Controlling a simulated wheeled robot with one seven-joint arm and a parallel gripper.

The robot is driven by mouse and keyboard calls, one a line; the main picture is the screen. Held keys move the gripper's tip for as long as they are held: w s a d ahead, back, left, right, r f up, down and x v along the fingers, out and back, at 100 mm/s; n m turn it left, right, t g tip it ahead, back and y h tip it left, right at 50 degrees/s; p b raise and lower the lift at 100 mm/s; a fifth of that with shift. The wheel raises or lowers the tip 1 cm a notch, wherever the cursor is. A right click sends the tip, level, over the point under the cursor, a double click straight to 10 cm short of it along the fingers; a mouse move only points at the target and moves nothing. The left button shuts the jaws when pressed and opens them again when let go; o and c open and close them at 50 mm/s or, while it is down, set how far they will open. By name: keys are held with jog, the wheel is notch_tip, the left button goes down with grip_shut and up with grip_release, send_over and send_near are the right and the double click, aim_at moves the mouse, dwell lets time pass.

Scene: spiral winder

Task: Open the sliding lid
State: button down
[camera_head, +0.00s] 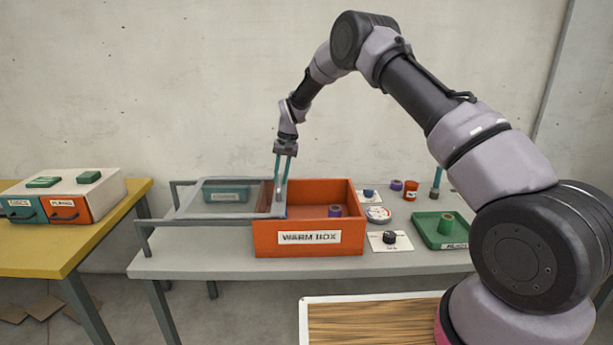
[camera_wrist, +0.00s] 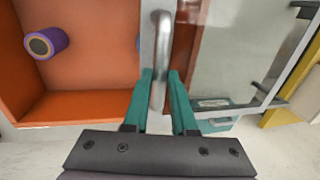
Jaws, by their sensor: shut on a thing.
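The orange warm box (camera_head: 308,238) stands on the grey table. Its grey-framed clear sliding lid (camera_head: 228,199) is shifted left onto side rails, so most of the box is uncovered. In the wrist view the clear lid (camera_wrist: 235,50) lies right of the open orange interior. My gripper (camera_head: 285,178) is shut on the lid's upright metal handle (camera_wrist: 160,60), with a teal finger on each side of it. A purple spool (camera_head: 335,211) is inside the box; it also shows in the wrist view (camera_wrist: 46,43).
A teal container (camera_head: 226,193) shows through the lid. A green tray (camera_head: 440,230) with a green spool, a knob plate (camera_head: 389,240) and a round dial stand right of the box. A yellow table (camera_head: 60,235) with small drawers is at the left.

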jog(key=a, duration=0.6)
jog(key=shift+a, duration=0.1)
jog(key=c, duration=0.7)
grip_release()
jog(key=shift+c, duration=0.2)
jog(key=shift+r, duration=0.1)
notch_tip(320, 180, up, 10)
jog(key=d, duration=0.2)
jog(key=shift+r, duration=0.2)
jog(key=shift+d, duration=0.1)
